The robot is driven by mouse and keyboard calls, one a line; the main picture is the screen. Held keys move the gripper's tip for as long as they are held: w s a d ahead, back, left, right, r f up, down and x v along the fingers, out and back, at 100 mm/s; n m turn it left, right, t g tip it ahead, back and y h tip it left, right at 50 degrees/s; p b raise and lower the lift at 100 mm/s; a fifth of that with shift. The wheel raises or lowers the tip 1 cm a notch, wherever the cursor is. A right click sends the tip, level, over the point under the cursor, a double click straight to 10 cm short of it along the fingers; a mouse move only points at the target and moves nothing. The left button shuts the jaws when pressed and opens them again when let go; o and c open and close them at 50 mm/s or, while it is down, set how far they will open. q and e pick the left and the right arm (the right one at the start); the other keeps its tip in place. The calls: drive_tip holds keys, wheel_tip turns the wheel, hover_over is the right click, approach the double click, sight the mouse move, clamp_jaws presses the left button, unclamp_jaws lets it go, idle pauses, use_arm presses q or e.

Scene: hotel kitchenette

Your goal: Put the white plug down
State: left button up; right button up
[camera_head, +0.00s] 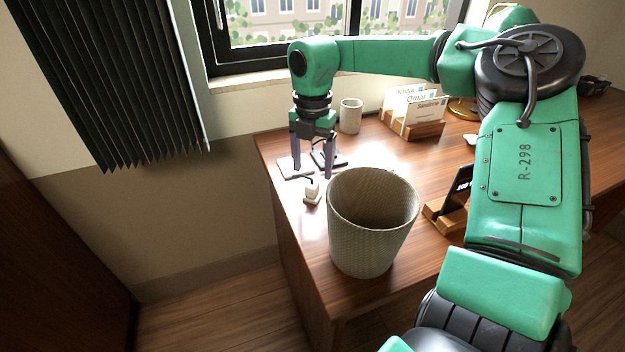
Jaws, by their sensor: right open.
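The small white plug (312,193) is on the wooden desk near its left edge, just left of a woven bin. A short dark piece shows at its top. My right gripper (312,172) points down over the desk just behind and above the plug. Its fingers are apart, with nothing visibly held between them. Whether a fingertip touches the plug cannot be told. My left gripper is not in view.
The woven bin (368,225) stands close to the plug on the right. A flat pale item (288,168) and a dark item (335,158) lie around the gripper. A cup (350,117), card holder (412,128) and wooden stand (440,214) are farther off. The desk edge is close on the left.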

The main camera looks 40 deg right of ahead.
sight(312, 183)
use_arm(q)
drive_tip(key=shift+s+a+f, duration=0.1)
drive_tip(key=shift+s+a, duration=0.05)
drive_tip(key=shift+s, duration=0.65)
use_arm(e)
wheel_tip(312, 183, up, 6)
drive_tip(key=shift+r, duration=0.2)
use_arm(q)
drive_tip(key=shift+p, duration=0.3)
